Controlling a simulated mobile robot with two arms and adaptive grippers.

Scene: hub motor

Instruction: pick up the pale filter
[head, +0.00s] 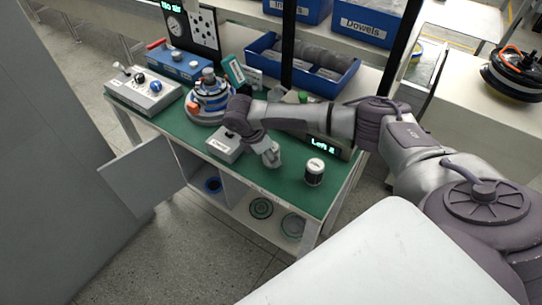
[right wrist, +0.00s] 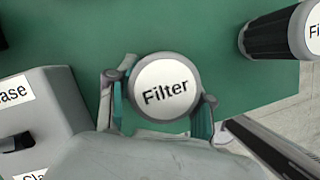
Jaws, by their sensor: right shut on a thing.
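The pale filter (right wrist: 164,88), with a round white top reading "Filter", is between the two fingers of my right gripper (right wrist: 160,104) in the right wrist view. The fingers are shut on its sides. In the head view my right gripper (head: 271,156) is low over the front of the green bench top, and the filter is mostly hidden there. I cannot tell whether the filter still touches the bench. A second, dark filter (head: 315,171) with a white top stands upright to the right; it also shows in the right wrist view (right wrist: 285,34). My left gripper is not in view.
A grey labelled box (right wrist: 35,115) is close left of my right gripper. A blue-and-grey ringed motor assembly (head: 208,98), a grey control box (head: 143,91) and a blue box (head: 180,64) stand farther left. A blue bin (head: 300,72) is behind. The green bench top's (head: 285,187) front edge is near.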

